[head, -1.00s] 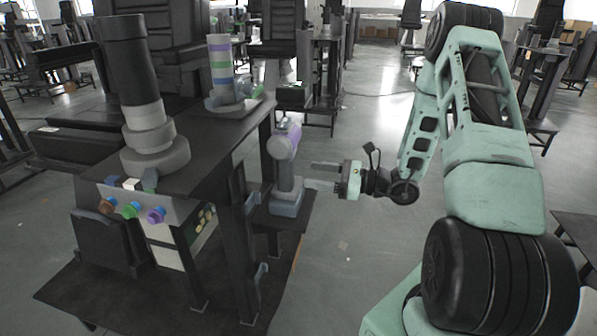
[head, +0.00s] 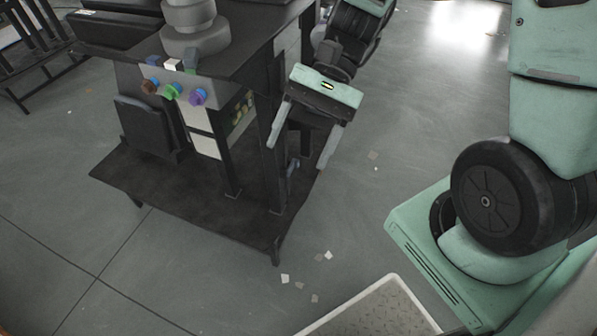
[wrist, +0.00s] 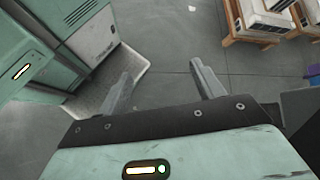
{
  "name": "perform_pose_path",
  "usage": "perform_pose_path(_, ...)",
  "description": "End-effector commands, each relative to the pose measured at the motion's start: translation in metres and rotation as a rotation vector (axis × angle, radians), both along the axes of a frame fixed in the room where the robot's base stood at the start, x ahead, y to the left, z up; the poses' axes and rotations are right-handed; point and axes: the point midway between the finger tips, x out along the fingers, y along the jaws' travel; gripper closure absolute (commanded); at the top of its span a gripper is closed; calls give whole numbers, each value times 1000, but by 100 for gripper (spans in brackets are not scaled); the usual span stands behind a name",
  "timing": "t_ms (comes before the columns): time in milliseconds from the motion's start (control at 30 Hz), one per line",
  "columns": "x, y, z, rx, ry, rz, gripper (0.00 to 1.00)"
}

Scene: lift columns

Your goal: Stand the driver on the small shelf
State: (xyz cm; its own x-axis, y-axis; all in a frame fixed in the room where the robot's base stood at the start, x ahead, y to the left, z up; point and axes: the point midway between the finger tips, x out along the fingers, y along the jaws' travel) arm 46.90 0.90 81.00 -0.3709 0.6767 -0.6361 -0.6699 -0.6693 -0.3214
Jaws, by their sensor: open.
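My gripper (head: 296,156) is at the right side of the dark workstation in the head view, pointing down, fingers wide apart. In the wrist view my gripper (wrist: 158,76) is open and empty, with only grey floor between its fingers. I cannot make out the driver in either current view. The small shelf on the workstation's right side is covered by my gripper or too dark to tell apart there.
The workstation's dark base plate (head: 165,195) spreads low over the floor. Its front panel carries brown, green and purple knobs (head: 198,96). Wooden-framed pallets (wrist: 262,22) show in the wrist view. Open floor (head: 365,190) lies right of the workstation.

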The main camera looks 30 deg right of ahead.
Motion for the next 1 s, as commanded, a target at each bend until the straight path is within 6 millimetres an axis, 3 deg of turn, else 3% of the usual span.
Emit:
perform_pose_path(100,-40,21,4,-151,-221,383,33)
perform_pose_path(200,-60,30,7,-244,-426,671,33)
perform_pose_path(400,-76,46,20,-326,-769,1068,33)
perform_pose_path(600,-80,54,27,-339,-897,1196,33)
perform_pose_path(933,-79,54,27,-339,-896,1196,33)
perform_pose_path(1000,-79,54,35,-339,-895,1195,33)
